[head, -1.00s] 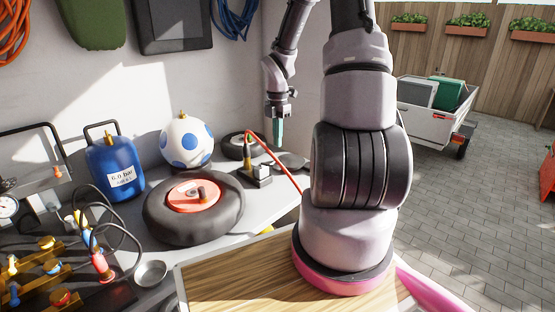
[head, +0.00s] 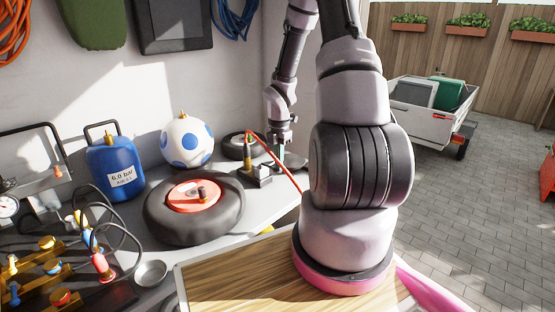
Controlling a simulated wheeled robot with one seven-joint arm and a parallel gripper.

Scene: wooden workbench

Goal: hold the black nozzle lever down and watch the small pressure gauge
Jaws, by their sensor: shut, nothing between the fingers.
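My gripper (head: 281,154) is at the back right of the bench, pointing down with its fingers shut and nothing seen between them. It is low, just right of a small black block with a brass-coloured fitting (head: 248,155) from which a red hose (head: 283,172) runs. A dark nozzle base (head: 258,176) sits there; I cannot clearly make out the black lever, and I cannot tell whether my gripper touches anything. A small round gauge (head: 8,206) shows at the far left edge, too small to read.
A black tyre with a red hub (head: 193,197) lies on the bench (head: 235,222). Behind it stand a blue tank (head: 115,168) and a blue-spotted white ball (head: 187,141). A small wheel (head: 240,146) lies near the wall. A metal bowl (head: 151,272) and brass valves (head: 45,268) are at front left.

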